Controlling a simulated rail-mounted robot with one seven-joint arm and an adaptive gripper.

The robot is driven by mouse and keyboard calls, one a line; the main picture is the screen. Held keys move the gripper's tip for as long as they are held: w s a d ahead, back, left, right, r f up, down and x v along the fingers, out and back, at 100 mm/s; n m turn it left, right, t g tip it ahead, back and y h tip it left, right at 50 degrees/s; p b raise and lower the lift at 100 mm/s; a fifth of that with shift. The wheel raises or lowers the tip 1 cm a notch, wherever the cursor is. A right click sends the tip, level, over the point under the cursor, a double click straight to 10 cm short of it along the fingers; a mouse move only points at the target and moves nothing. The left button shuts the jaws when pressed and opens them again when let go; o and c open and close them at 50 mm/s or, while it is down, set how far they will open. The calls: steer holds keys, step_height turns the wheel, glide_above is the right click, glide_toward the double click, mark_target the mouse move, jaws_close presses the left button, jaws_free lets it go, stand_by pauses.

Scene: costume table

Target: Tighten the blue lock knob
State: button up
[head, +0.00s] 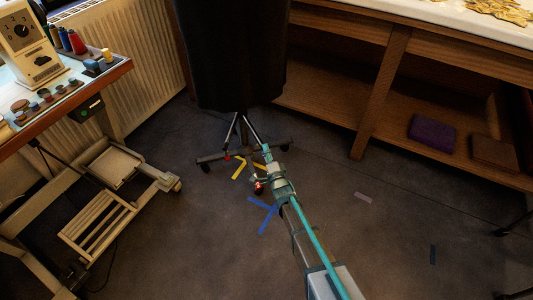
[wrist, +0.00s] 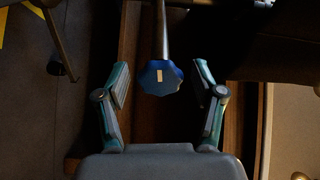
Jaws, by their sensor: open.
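The blue lock knob (wrist: 160,78) shows in the wrist view, with a scalloped rim and a pale rectangular mark on its face. It sits at the end of a thin metal rod that runs to the top of the picture. My gripper (wrist: 157,82) is open, with one finger to the left of the knob and one to the right. Gaps show between the knob and both fingers. In the head view my gripper (head: 267,150) is at the base of the dark garment stand (head: 238,50). The knob cannot be made out in the head view.
The stand's wheeled legs (head: 217,156) spread over the floor close to my gripper. Wooden shelving (head: 376,90) stands behind on the right, with a folded purple cloth (head: 432,133). A sewing table (head: 112,76) and pedal frame (head: 97,222) are on the left. The floor on the right is mostly clear.

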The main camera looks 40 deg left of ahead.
steer(key=v, duration=1.1)
steer(key=shift+s+d, duration=0.15)
steer(key=shift+d, duration=0.1)
